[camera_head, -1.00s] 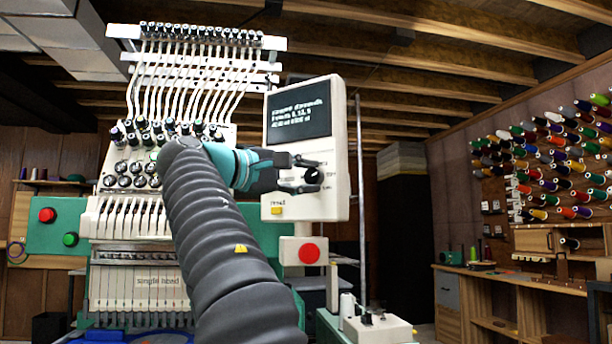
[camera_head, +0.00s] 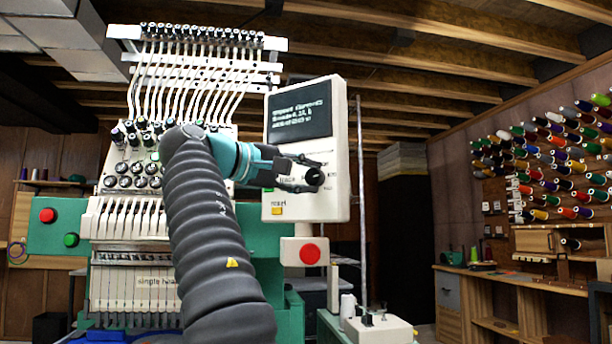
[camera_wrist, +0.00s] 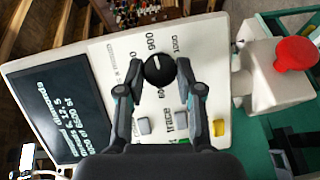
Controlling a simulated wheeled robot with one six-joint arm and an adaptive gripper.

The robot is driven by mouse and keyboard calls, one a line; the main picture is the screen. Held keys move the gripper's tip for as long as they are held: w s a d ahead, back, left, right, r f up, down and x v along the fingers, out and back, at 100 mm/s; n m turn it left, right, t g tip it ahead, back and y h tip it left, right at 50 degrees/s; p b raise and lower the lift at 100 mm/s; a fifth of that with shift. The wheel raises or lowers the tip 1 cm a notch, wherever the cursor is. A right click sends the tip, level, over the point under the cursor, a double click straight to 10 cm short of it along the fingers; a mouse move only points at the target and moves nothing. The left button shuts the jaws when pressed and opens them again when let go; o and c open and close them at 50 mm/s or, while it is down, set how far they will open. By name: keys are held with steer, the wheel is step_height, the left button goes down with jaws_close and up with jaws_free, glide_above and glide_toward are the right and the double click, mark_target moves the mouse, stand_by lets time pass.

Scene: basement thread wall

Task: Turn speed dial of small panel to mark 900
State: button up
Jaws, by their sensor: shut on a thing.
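The small panel (camera_head: 340,205) is a cream box with a dark screen, standing to the right of the multi-needle machine head. Its speed dial (camera_wrist: 158,69) is a round black knob with a white pointer line. In the head view the dial (camera_head: 314,177) shows at the fingertips, and the fingers hide part of the scale.
A yellow button (camera_wrist: 219,128) and grey buttons lie below the dial on the panel face. A red mushroom button (camera_head: 309,254) sits on a box under the panel. The machine head (camera_head: 140,220) stands close behind my arm. A thread wall (camera_head: 555,155) is far right.

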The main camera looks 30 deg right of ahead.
steer(key=shift+s+r, duration=0.1)
steer(key=shift+r, duration=0.15)
steer(key=o, duration=1.2)
steer(key=shift+c, duration=0.2)
steer(key=shift+f, duration=0.1)
steer(key=shift+f+n, duration=0.15)
steer(key=shift+n, duration=0.25)
